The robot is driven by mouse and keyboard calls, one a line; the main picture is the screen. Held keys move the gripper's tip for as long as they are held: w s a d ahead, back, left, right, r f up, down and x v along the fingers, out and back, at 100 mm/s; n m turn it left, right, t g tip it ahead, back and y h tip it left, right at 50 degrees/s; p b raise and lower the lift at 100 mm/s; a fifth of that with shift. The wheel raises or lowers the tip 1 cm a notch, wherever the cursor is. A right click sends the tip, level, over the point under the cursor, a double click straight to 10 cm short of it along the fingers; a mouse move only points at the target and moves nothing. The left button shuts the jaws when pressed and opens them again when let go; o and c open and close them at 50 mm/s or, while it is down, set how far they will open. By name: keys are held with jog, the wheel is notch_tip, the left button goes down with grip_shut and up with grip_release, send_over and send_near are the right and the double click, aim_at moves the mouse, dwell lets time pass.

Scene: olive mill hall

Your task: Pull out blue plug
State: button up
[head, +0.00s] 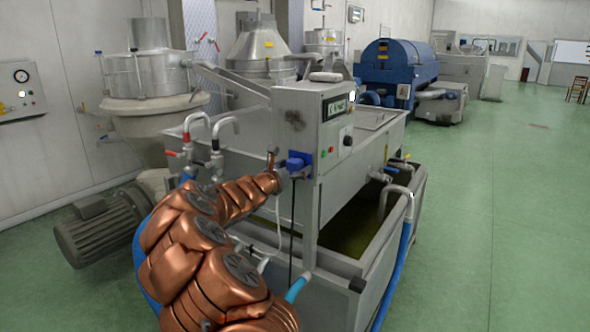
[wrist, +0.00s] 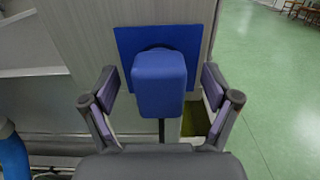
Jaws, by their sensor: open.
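The blue plug (wrist: 160,84) sits in front of a blue socket plate (wrist: 190,40) on a grey panel in the wrist view. A dark cable hangs down below the plug. The plug also shows in the head view (head: 294,163), on the side of the control box. My gripper (wrist: 160,86) is open, with one finger on each side of the plug and a visible gap on both sides. In the head view my gripper (head: 281,175) is at the plug and partly hidden by my own arm.
The control box (head: 335,125) with a display and buttons stands above a grey tank (head: 385,250). Pipes with taps (head: 215,150) and blue hoses (head: 395,270) are nearby. The green floor (head: 500,220) on the right is clear.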

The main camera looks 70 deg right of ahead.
aim_at(291, 169)
grip_shut()
dwell(0.8)
jog(key=shift+v, duration=2.95)
